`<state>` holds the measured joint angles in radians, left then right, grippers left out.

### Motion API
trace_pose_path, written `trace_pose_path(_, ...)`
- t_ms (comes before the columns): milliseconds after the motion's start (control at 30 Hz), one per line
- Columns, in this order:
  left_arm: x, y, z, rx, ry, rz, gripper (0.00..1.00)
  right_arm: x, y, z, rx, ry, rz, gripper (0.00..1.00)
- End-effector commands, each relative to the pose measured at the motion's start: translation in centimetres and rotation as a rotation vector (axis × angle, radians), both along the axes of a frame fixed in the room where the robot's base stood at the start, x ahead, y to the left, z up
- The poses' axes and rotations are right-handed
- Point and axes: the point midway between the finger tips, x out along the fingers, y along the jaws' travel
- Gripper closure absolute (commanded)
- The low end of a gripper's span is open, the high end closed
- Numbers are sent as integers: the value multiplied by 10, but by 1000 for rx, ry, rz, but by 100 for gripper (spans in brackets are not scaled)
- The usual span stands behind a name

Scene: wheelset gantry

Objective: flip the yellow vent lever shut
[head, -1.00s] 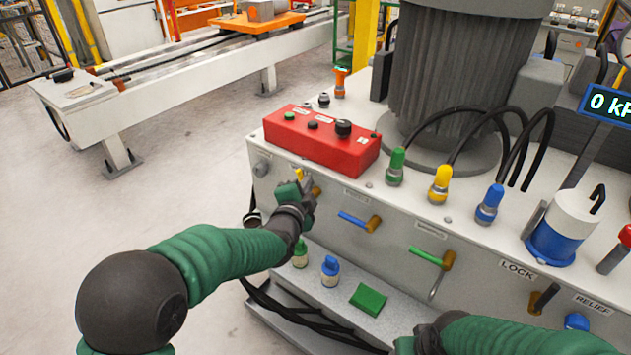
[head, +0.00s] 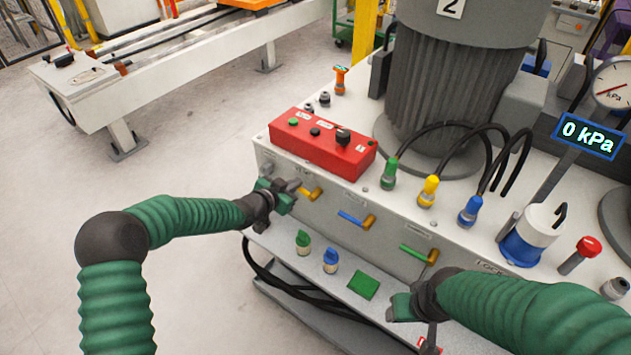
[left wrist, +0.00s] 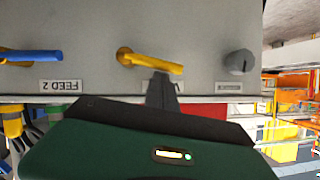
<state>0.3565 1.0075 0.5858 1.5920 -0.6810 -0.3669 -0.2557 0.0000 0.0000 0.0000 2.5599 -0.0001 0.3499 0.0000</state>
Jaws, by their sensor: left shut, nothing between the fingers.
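The yellow vent lever (head: 304,191) is on the front face of the grey-white cabinet, below the red box. Its handle lies nearly level, pointing left from its brass pivot, in line with the blue and green levers. In the left wrist view, the yellow lever (left wrist: 155,64) also lies almost flat, slightly slanted. My right gripper (head: 396,306) is low by the shelf, jaw state unclear.
A blue lever (head: 351,217) and green lever (head: 413,252) sit right of the yellow one. The red control box (head: 322,143) is above. Open floor lies left.

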Motion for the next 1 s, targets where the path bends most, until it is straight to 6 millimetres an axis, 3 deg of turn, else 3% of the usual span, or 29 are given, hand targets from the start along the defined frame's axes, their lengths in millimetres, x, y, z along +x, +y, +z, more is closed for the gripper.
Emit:
trace_pose_path(33,0,2,2,-30,23,4,100,0,0,10,0,0,0,41)
trace_pose_path(300,-1,-1,-9,-91,67,0,100,0,0,20,0,0,0,41)
trace_pose_path(1000,-2,-1,-17,-87,70,0,100,0,0,23,0,0,0,41)
